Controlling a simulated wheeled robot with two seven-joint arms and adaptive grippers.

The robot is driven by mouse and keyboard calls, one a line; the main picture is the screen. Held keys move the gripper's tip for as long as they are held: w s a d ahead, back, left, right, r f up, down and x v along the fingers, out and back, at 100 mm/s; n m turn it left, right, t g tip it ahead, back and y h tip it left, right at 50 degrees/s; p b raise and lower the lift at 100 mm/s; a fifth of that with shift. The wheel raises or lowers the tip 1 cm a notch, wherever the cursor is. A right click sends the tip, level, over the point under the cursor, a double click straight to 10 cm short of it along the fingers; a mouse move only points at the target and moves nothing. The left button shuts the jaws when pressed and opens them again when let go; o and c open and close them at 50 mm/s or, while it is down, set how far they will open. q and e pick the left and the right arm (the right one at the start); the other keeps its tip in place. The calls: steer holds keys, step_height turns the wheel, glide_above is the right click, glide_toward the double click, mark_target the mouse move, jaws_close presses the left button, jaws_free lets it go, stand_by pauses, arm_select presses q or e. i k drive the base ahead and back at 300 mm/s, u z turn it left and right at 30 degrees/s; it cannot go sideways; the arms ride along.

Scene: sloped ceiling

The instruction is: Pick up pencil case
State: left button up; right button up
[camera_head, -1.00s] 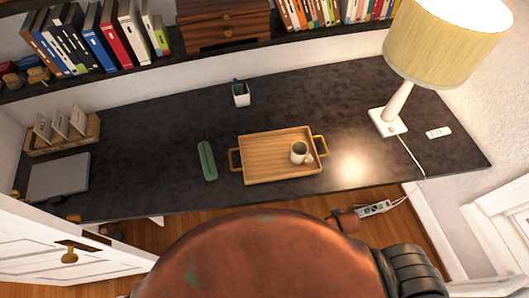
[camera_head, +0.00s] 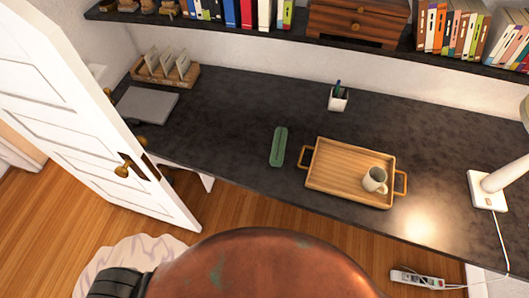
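The green pencil case (camera_head: 279,146) is a long, narrow shape lying flat on the dark desk (camera_head: 235,116). It lies just left of a wooden tray (camera_head: 345,186) and apart from it. Nothing covers it. Neither of my grippers shows in the head view.
A mug (camera_head: 375,180) stands on the tray. A pen cup (camera_head: 339,98), a laptop (camera_head: 148,104), a wooden organizer (camera_head: 165,70) and a lamp base (camera_head: 487,190) are on the desk. A white door (camera_head: 95,115) stands open at left. A power strip (camera_head: 417,279) lies below right.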

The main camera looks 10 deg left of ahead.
mark_target(279, 144)
steer(key=u, duration=0.65)
steer(key=k, duration=0.6)
steer(key=u, duration=0.5)
steer(key=k, duration=0.75)
steer(key=z, duration=0.25)
